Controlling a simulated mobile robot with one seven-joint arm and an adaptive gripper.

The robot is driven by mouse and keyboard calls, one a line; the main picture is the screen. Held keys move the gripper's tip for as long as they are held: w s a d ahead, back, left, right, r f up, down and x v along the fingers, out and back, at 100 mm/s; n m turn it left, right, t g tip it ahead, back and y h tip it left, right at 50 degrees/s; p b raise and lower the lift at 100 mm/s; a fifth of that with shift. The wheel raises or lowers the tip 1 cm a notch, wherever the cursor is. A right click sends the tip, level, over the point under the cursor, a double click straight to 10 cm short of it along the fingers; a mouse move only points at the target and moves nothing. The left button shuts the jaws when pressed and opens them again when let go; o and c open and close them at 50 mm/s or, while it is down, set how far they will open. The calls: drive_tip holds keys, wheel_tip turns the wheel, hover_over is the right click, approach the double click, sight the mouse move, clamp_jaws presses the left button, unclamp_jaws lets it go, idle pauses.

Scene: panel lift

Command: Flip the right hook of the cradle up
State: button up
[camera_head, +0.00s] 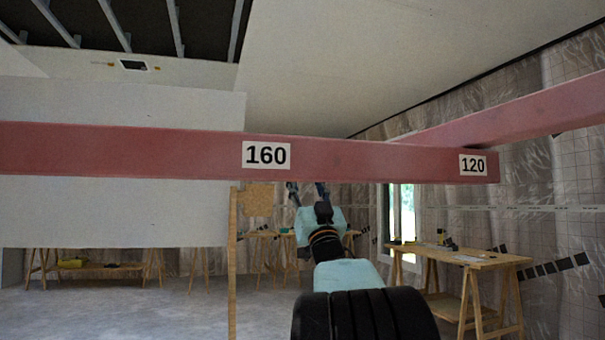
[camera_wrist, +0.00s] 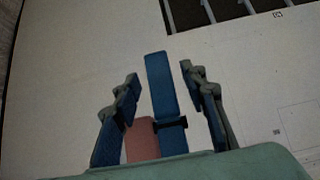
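The cradle's red beam (camera_head: 350,160) crosses the head view and carries labels 160 and 120. A second red beam (camera_head: 540,115) runs back from its right end. My gripper (camera_head: 308,188) reaches up just below and beyond the beam, its tips partly hidden by it. In the wrist view my gripper (camera_wrist: 163,88) is open, with one finger on each side of a blue hook (camera_wrist: 161,85). Gaps show between the hook and both fingers. A red piece of the cradle (camera_wrist: 142,140) shows at the hook's base. The hook cannot be made out in the head view.
A large pale panel (camera_head: 120,200) hangs behind the beam at the left. A pale ceiling (camera_head: 360,60) is overhead, with open framing at upper left. A wooden post (camera_head: 232,270) stands left of my arm. A wooden workbench (camera_head: 470,258) stands at the right.

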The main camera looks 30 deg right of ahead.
sight(304, 177)
drive_tip(key=shift+x, duration=1.6)
clamp_jaws()
